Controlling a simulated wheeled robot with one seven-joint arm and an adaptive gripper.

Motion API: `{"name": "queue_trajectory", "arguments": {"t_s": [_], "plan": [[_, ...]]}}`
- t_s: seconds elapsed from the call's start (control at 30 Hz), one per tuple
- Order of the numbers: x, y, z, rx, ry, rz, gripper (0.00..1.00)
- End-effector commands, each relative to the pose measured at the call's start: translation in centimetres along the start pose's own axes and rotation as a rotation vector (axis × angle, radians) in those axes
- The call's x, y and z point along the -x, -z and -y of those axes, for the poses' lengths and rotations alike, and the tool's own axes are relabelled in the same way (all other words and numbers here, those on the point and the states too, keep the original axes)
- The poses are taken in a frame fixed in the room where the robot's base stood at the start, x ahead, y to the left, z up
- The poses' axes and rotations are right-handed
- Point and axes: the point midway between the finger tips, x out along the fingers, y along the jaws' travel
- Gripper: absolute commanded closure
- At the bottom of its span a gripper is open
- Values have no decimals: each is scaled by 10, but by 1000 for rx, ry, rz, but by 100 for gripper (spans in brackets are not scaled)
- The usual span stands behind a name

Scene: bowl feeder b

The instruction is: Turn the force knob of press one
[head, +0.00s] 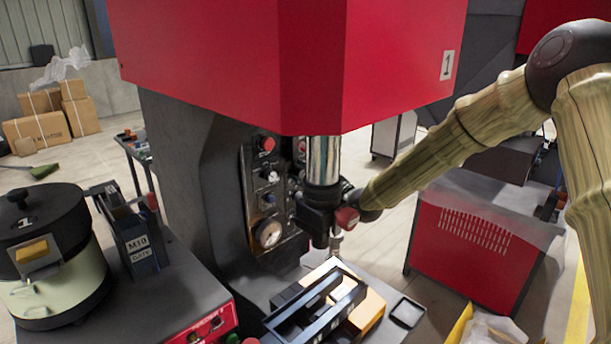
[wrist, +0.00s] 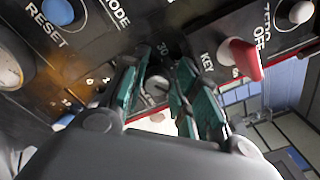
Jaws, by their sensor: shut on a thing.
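Press one is a large machine with a red head (head: 290,60) marked "1". Its dark control panel (head: 252,205) carries a gauge, buttons and knobs. In the wrist view a grey knob with a light pointer (wrist: 157,88) shows between the fingers of my gripper (wrist: 158,72), with scale numbers around it. My gripper is shut on this knob, and the fingers hide its sides. In the head view my gripper (head: 318,208) is at the panel, below the shiny ram. The knob cannot be made out there.
Close by in the wrist view are a blue reset button (wrist: 58,12), a red switch (wrist: 245,58) and a white button (wrist: 300,12). In the head view a gauge (head: 269,234) sits low on the panel. A black-lidded feeder bowl (head: 40,225) stands left, a red cabinet (head: 475,235) right.

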Motion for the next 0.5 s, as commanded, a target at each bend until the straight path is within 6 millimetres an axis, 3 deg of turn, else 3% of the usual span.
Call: {"name": "queue_trajectory", "arguments": {"t_s": [0.5], "plan": [[2, 8, 0, 2, 1, -8, 94]]}}
